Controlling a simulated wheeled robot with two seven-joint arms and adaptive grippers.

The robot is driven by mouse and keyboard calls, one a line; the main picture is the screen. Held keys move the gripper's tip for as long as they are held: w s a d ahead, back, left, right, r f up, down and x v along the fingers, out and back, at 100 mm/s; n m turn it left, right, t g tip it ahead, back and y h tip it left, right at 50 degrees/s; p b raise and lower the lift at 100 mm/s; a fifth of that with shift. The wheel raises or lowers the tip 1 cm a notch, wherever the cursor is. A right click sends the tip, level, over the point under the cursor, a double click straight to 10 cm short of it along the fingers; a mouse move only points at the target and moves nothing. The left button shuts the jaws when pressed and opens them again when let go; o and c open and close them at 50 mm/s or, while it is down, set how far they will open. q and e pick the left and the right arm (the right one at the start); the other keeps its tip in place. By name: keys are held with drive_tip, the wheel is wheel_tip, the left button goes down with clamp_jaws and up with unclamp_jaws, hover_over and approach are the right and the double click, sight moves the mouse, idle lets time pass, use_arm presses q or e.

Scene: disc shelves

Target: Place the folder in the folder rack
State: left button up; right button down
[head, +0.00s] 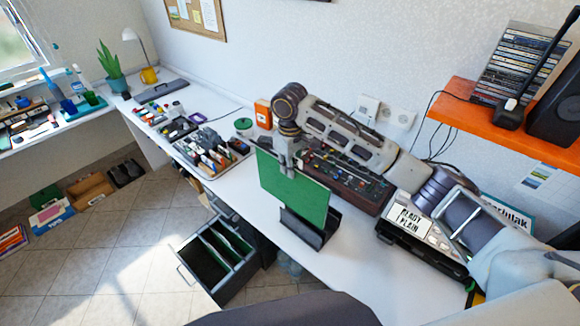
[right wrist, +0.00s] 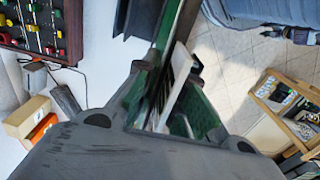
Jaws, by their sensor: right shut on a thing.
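The green folder (head: 295,190) hangs upright from my right gripper (head: 287,162), above the white desk. The gripper is shut on its upper edge. In the right wrist view, the fingers (right wrist: 170,95) hold the green folder (right wrist: 180,25), with white sheets showing beside it. The black folder rack (head: 302,231) stands on the desk near the front edge, right below the folder. The folder's lower edge overlaps the rack in the head view; I cannot tell whether it is inside the slot. Part of a dark rack (right wrist: 138,18) shows beside the folder. My left gripper is not in view.
An open drawer (head: 222,262) with green folders juts out below the desk. A mixer panel (head: 345,182) lies behind the rack, and a tray of tools (head: 212,150) is to the left. An orange shelf (head: 510,120) hangs at the right.

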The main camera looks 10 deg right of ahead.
drive_tip(key=shift+f+p, duration=0.45)
drive_tip(key=shift+f, duration=0.1)
drive_tip(key=c, duration=1.5)
unclamp_jaws()
drive_tip(key=shift+r, duration=0.15)
wheel_tip(320, 180, up, 10)
drive_tip(key=shift+f+b, duration=0.1)
drive_tip(key=shift+b, duration=0.55)
drive_tip(key=shift+r, duration=1.55)
